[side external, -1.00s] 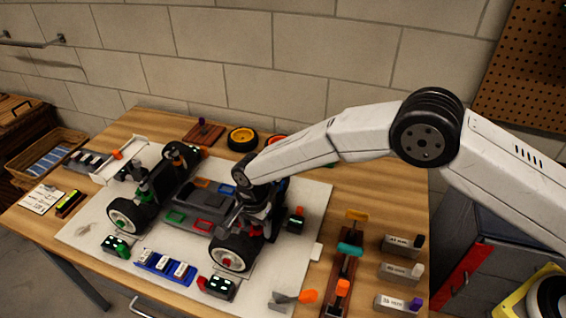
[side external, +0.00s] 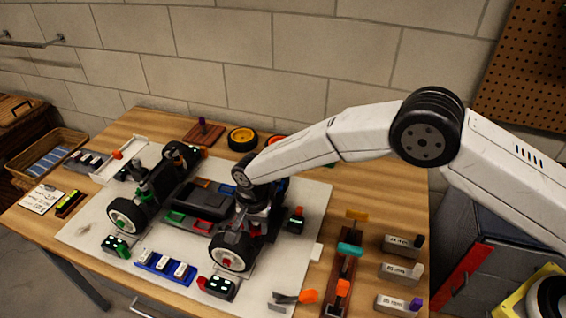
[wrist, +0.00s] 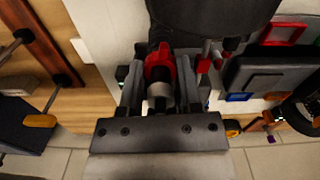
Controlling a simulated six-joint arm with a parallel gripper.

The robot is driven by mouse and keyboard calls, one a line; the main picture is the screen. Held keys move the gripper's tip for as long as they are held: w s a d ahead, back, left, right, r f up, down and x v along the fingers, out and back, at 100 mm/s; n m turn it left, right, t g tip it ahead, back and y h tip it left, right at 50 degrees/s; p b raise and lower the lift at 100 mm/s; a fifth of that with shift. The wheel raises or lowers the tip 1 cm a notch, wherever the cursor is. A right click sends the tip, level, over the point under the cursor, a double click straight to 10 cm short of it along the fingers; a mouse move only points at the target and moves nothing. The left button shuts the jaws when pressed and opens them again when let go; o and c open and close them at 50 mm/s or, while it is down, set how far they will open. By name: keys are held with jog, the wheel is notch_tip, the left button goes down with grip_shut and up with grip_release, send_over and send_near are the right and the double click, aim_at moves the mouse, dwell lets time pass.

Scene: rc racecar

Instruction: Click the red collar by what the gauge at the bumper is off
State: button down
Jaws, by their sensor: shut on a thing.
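The red collar (wrist: 160,64) shows in the wrist view between my gripper's fingers, around a grey and dark shaft. My gripper (wrist: 161,85) is shut on the collar; in the side view my gripper (side external: 243,222) is down at the near front wheel (side external: 232,250) of the racecar (side external: 190,195), and the collar is mostly hidden there. Small black boxes with lit marks stand by the wheels: one with a red tab (side external: 218,287), one with a green tab (side external: 116,245) and one on the far right (side external: 295,220). I cannot tell which is the bumper gauge, nor read a value.
The car stands on a white mat (side external: 85,228) on a wooden table. A blue tray (side external: 165,265) lies in front of it. A tool rack (side external: 343,275) and labelled grey blocks (side external: 400,270) are to the right. Loose wheels (side external: 242,139) lie behind.

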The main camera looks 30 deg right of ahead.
jog(key=n, duration=0.6)
jog(key=shift+d+n, duration=0.1)
jog(key=shift+n, duration=0.2)
dwell(0.4)
jog(key=shift+c, duration=1.4)
grip_release()
jog(key=shift+r, duration=0.15)
jog(key=shift+r, duration=3.8)
